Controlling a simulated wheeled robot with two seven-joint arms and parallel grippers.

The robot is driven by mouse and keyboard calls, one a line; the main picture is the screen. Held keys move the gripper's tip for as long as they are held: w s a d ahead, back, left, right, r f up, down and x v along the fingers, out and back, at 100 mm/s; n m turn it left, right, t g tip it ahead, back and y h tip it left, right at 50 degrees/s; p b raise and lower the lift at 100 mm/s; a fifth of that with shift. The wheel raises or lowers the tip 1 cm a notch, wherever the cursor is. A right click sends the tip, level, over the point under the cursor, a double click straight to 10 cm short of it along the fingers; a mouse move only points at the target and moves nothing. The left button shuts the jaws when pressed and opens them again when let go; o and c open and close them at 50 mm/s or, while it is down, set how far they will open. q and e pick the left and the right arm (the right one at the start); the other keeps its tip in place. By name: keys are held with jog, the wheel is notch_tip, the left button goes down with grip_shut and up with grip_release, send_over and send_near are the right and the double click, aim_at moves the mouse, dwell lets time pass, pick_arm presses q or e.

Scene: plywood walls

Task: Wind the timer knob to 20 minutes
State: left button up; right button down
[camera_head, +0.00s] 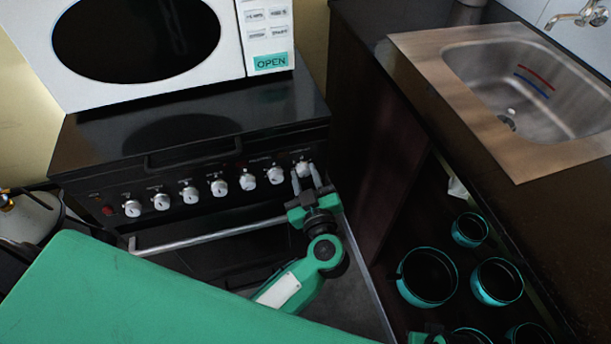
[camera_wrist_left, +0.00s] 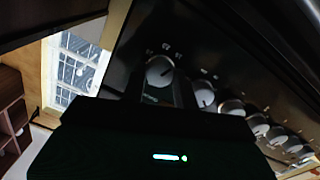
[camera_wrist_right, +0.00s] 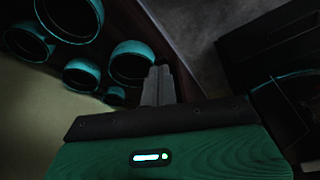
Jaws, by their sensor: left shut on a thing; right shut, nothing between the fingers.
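The timer knob (camera_head: 303,169) is the silver knob at the far right of the row on the black oven's front panel. My left gripper (camera_head: 307,182) is at this knob, with a finger on either side, shut on it. In the left wrist view the knob (camera_wrist_left: 160,71) sits between the fingertips, and markings show around it, too small to read. My right gripper shows in the right wrist view (camera_wrist_right: 158,84) with its fingers together and empty, near the pots. In the head view only a bit of green at the bottom edge may be part of the right arm.
Several more knobs (camera_head: 220,187) line the panel to the left. A white microwave (camera_head: 220,50) stands on the oven. Teal-rimmed pots (camera_head: 428,278) stand on a shelf under the counter with the sink (camera_head: 520,85).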

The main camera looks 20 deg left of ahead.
jog(key=shift+f, duration=0.1)
jog(key=shift+f, duration=0.3)
jog(key=shift+r, duration=0.15)
dwell(0.9)
pick_arm(q)
jog(key=o, duration=1)
jog(key=shift+s+d, duration=0.1)
